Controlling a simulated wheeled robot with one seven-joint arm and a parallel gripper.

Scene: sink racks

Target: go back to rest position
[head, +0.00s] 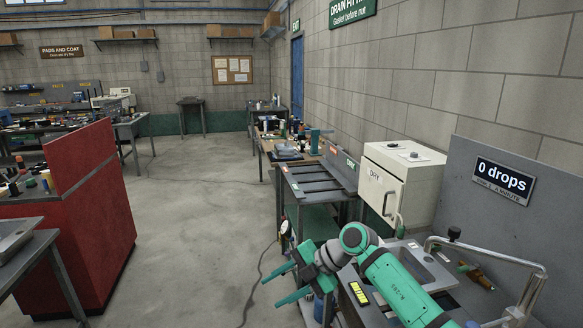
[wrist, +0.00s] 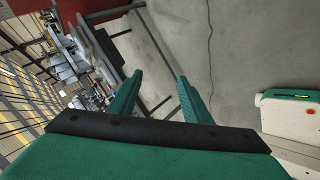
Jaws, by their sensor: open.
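My gripper (head: 274,286) is at the lower middle of the head view, at the end of my green arm. Its two green fingers point left, over the open floor beside the sink bench. In the wrist view my gripper (wrist: 158,92) shows its fingers spread apart with nothing between them. My arm reaches in from the lower right and hides part of the sink bench.
A sink (head: 418,262) with a curved faucet (head: 535,285) is at the lower right. A white DRY cabinet (head: 383,190) stands behind it. A dark rack table (head: 318,178) is beyond my gripper. A red cabinet (head: 95,200) stands left. The grey floor (head: 195,215) between is clear.

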